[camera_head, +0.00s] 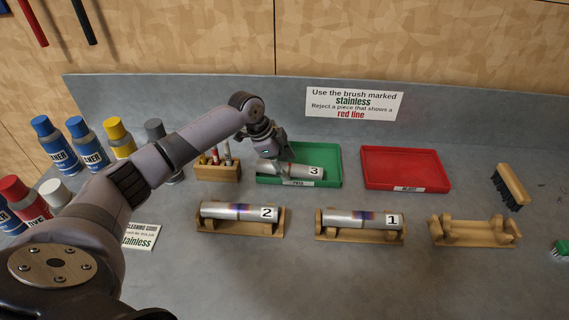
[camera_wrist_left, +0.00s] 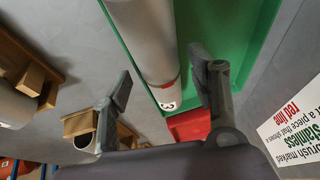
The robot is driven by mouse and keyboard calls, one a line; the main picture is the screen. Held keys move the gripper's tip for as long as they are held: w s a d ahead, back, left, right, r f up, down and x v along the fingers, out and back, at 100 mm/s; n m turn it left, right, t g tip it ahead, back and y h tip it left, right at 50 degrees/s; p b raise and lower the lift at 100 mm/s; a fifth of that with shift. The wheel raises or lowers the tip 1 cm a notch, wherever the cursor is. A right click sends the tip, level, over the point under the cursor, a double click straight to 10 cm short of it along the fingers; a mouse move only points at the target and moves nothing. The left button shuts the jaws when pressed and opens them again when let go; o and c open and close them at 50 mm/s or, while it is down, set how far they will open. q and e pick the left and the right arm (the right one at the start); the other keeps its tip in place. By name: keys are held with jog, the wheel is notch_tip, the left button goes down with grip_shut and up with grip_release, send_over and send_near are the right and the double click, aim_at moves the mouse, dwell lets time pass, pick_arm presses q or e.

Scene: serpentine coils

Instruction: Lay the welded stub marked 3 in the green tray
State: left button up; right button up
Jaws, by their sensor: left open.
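The welded stub marked 3 (camera_head: 298,171) is a silver tube that appears to lie in the green tray (camera_head: 334,168), its number at the right end. In the left wrist view the stub (camera_wrist_left: 148,38) runs up between the fingers, with a small red streak near its marked end. The green tray (camera_wrist_left: 225,30) shows behind it. My left gripper (camera_head: 274,166) is over the stub's left part. In the wrist view the left gripper (camera_wrist_left: 163,78) is open, with visible gaps between its fingers and the stub. My right gripper is out of view.
Stubs marked 2 (camera_head: 239,211) and 1 (camera_head: 359,218) rest on wooden cradles in front. A third cradle (camera_head: 473,231) is empty. A red tray (camera_head: 405,151) stands right of the green one. A brush (camera_head: 513,186) and spray cans (camera_head: 88,141) flank the bench.

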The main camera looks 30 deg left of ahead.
pick_arm(q)
jog(key=shift+r, duration=0.1)
jog(key=shift+r, duration=0.35)
jog(key=b+v, duration=0.2)
jog(key=v, duration=1)
